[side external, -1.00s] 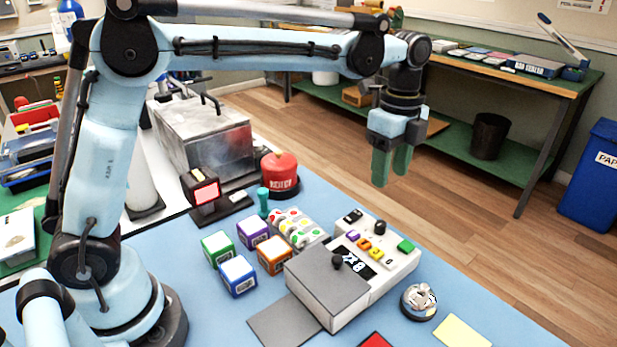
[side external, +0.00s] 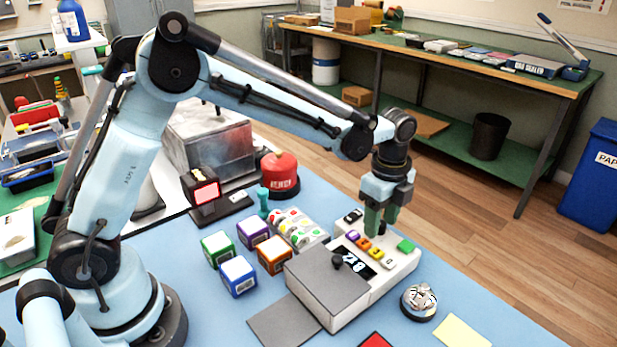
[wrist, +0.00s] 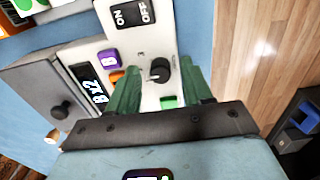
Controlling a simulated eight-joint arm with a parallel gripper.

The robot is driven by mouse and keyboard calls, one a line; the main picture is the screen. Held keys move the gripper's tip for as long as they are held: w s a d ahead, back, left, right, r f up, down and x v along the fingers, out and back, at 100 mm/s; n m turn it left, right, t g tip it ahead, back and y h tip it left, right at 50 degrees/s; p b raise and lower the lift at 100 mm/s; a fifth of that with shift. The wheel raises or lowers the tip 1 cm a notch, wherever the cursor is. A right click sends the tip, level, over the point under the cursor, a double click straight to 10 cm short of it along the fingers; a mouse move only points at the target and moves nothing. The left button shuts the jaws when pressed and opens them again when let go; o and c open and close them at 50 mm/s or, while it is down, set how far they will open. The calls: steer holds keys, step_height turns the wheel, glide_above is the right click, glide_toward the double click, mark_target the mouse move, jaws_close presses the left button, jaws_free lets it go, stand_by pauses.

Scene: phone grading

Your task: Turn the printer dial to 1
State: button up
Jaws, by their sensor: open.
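The white and grey printer (side external: 345,309) stands on the blue mat, with its panel also in the wrist view (wrist: 97,52). Its black round dial (wrist: 161,69) shows a white mark on the picture's left side; a small figure, perhaps a 3, is printed near it. In the side view my fingers mostly hide the dial. My gripper (side external: 381,228) points down over the panel, its green fingers open. In the wrist view the dial appears between the fingertips of my gripper (wrist: 160,73); I cannot tell whether they touch it.
An ON/OFF switch (wrist: 133,14), a purple button (wrist: 109,58) and a green button (side external: 406,245) sit close to the dial. A black knob (side external: 337,261) stands on the printer. A silver bell (side external: 419,300) is at right, and several coloured cubes (side external: 239,275) are at left.

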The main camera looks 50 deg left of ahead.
steer(key=shift+c, duration=0.5)
jaws_close()
steer(key=shift+n, duration=0.3)
steer(key=n, duration=0.4)
steer(key=shift+n, duration=2.1)
steer(key=shift+o, duration=0.5)
jaws_free()
